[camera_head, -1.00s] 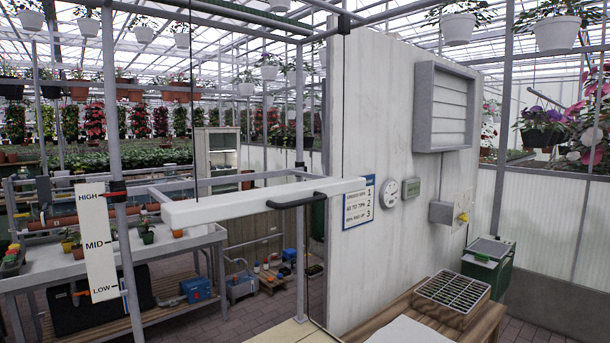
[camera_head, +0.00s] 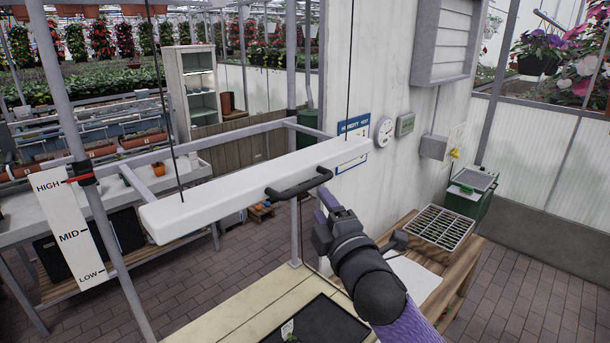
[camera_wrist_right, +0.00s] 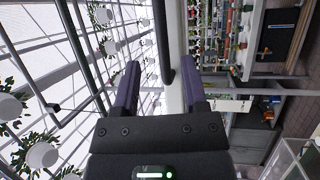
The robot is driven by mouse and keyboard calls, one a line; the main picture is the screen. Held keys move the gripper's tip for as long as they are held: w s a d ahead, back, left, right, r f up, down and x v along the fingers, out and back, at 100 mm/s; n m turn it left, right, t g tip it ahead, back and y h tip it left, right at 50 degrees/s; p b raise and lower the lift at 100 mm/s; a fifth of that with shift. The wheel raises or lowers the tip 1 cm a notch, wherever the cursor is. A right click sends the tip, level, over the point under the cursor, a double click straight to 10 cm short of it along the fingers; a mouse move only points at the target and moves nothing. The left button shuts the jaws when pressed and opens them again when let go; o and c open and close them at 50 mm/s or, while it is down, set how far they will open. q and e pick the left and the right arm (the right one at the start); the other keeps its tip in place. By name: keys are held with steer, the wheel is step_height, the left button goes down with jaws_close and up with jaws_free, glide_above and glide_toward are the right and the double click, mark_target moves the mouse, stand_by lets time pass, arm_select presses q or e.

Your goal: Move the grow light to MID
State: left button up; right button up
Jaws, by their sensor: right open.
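The grow light (camera_head: 250,190) is a long white bar hanging level on thin cables, with a dark handle (camera_head: 298,182) on its near side. A white scale board (camera_head: 68,228) with HIGH, MID and LOW stands at the left, with a red clip (camera_head: 82,180) on the post by HIGH. My right gripper (camera_head: 322,208) is close to the right end of the handle, below it. In the right wrist view my gripper (camera_wrist_right: 160,82) is open, with the handle (camera_wrist_right: 166,55) showing between its fingers and the white bar behind. Contact cannot be told. My left gripper is not in view.
A bench with a dark tray (camera_head: 310,325) lies below the light. A metal post (camera_head: 85,150) stands at the left.

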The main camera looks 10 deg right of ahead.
mark_target(309, 186)
steer(key=x, duration=0.7)
steer(key=shift+d+p, duration=0.1)
steer(key=shift+p, duration=0.2)
steer(key=shift+f, duration=0.15)
jaws_close()
stand_by(0.8)
